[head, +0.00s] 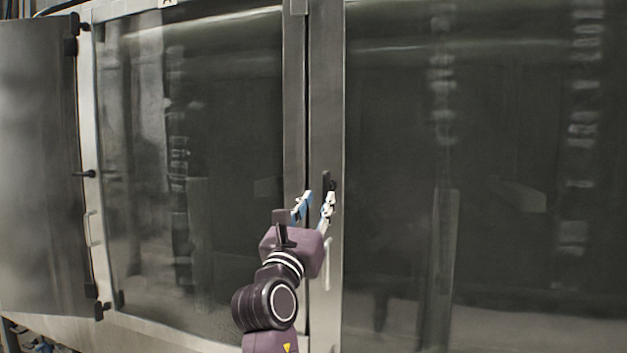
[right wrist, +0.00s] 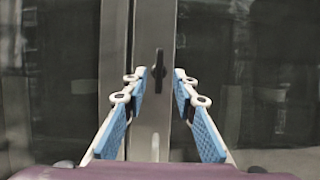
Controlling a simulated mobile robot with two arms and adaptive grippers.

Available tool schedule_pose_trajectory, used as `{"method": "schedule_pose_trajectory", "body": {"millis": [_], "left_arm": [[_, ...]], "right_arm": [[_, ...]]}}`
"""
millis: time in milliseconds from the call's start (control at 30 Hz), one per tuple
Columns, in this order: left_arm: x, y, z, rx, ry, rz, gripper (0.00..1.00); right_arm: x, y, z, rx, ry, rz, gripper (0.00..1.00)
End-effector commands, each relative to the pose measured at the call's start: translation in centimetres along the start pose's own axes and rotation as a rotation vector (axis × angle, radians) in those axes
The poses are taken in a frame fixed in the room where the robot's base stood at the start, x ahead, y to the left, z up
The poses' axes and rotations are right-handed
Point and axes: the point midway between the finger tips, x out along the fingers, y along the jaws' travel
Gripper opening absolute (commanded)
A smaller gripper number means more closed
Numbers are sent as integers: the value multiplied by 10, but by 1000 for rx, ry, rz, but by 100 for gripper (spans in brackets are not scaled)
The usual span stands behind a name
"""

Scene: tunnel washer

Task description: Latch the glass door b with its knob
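Two glass doors stand side by side, both appearing flush in the front. The left one (head: 200,160) has a letter A plate above it; the right one (head: 490,170) appears to be door b. A small black knob (head: 326,180) sits on the metal frame strip between the panes, its handle upright. In the right wrist view the knob (right wrist: 158,68) lies between the fingertips. My right gripper (head: 316,204) is open, its blue-padded fingers pointing at the knob. I cannot tell whether they touch it. My left gripper is out of view.
A grey metal panel (head: 38,165) with black hinges stands swung out at the far left. A slim pale handle (head: 328,264) runs vertically below the knob. Space before the right pane is clear.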

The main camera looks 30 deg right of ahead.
Motion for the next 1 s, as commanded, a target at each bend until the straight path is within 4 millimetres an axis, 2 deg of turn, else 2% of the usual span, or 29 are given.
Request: {"method": "schedule_pose_trajectory", "body": {"millis": [300,500,867,1000], "left_arm": [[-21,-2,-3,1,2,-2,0],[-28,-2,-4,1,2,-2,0],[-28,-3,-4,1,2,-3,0],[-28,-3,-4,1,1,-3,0]], "right_arm": [[48,0,3,-4,0,-1,26],[70,0,1,-4,1,0,26],[76,1,-1,-1,0,2,26],[75,1,-1,-1,0,2,11]]}}
